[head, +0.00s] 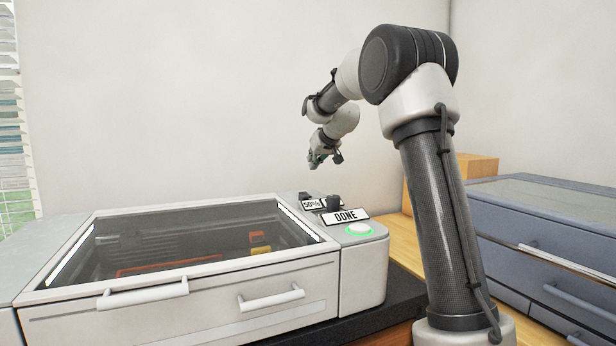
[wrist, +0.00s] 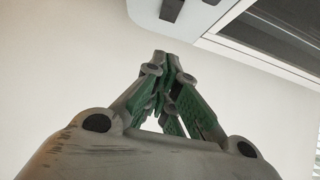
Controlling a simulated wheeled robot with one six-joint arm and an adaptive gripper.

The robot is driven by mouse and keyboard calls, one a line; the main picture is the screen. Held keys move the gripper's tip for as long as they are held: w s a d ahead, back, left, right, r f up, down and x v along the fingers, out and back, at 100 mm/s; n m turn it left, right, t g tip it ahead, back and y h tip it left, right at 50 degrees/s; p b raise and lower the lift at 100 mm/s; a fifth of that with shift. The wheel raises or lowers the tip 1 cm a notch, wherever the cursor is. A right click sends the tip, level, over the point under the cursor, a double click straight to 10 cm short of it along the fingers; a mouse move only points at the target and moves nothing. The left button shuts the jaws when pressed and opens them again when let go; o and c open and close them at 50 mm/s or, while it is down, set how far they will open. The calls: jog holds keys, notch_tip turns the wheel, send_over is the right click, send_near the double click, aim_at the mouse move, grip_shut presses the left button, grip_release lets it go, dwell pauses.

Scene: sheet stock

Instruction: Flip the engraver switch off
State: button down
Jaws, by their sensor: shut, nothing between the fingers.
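The engraver (head: 318,295) is a white machine with a dark glass lid at the left and centre of the head view; its corner also shows at the top right of the wrist view (wrist: 215,35). On its right-hand top panel stand two small dark controls, one (head: 333,202) behind the DONE sign and another (head: 304,196) by a 50% sign. I cannot tell which is the switch or its position. A dark part (wrist: 171,10) shows at the top of the wrist view. My gripper (head: 315,163) is shut and empty, above and apart from the panel; its fingertips (wrist: 165,58) meet in the wrist view.
A green-ringed button (head: 360,229) sits at the panel's front, before the DONE sign (head: 345,216). A blue-grey drawer unit (head: 545,235) stands at the right, with a cardboard-coloured box (head: 478,168) behind. A window with blinds is at far left. The air around my gripper is clear.

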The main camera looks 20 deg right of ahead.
jog(key=x, duration=1)
jog(key=shift+s+f, duration=0.1)
notch_tip(320, 180, down, 2)
jog(key=shift+f, duration=0.75)
jog(key=shift+w+f, duration=0.25)
jog(key=shift+f, duration=0.05)
jog(key=shift+s, duration=0.1)
jog(key=shift+s, duration=0.7)
jog(key=shift+r, duration=0.1)
